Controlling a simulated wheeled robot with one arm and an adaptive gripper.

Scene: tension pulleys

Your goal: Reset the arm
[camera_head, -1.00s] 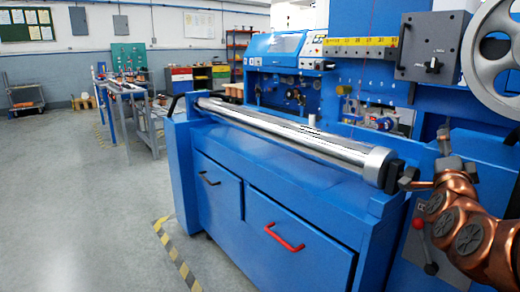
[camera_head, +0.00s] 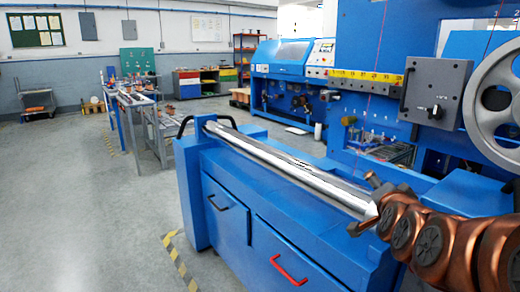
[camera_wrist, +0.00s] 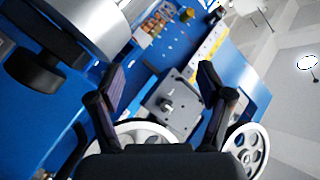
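My gripper (camera_head: 367,204) shows in the head view at the end of my copper-coloured arm, in front of the right end of a long shiny metal roller (camera_head: 285,165). In the wrist view my gripper (camera_wrist: 160,80) has its two dark fingers spread apart with nothing between them. The roller's silver end (camera_wrist: 95,22) and a black knob (camera_wrist: 45,68) are at the upper left of that view, beside the left finger. In the head view the roller's right end is hidden behind my arm.
A blue machine with a grey control box (camera_head: 435,92) and a large grey wheel (camera_head: 497,100) stands at the right. The blue cabinet below the roller has a red handle (camera_head: 288,269) and a black handle (camera_head: 217,203). Open grey floor (camera_head: 85,215) lies at the left.

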